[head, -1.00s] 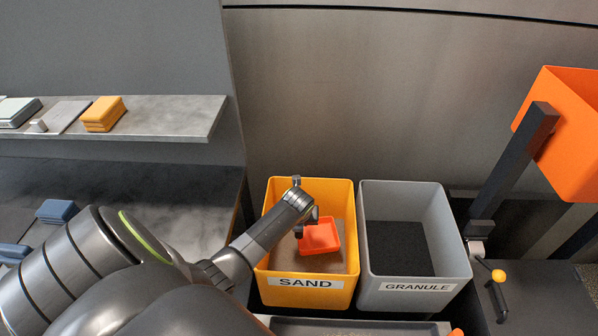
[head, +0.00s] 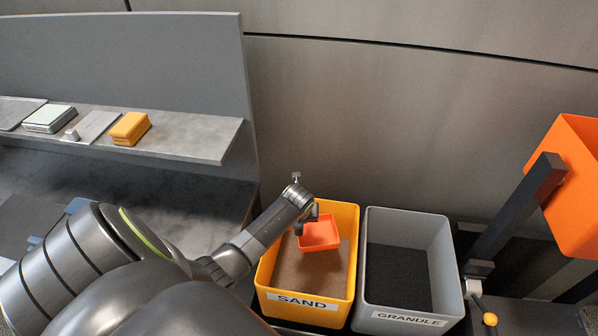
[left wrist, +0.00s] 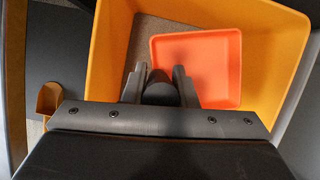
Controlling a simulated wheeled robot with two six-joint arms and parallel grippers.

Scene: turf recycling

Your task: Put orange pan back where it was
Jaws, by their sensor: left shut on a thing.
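The orange pan (head: 319,232) is a small shallow square tray, held over the yellow SAND bin (head: 345,207). My left gripper (head: 309,219) is shut on the pan's edge at its left side. In the left wrist view the pan (left wrist: 205,62) looks empty and level, with my left gripper's fingers (left wrist: 160,85) at its near left edge and the bin's yellow wall (left wrist: 275,60) around it. Brown sand (head: 300,270) shows below the pan. My right gripper is not in view.
A grey GRANULE bin (head: 445,250) with dark contents stands right of the SAND bin. A large orange hopper (head: 578,190) on a dark arm is at the far right. A shelf (head: 200,140) at the left holds a yellow box (head: 130,128) and a scale-like device (head: 49,118).

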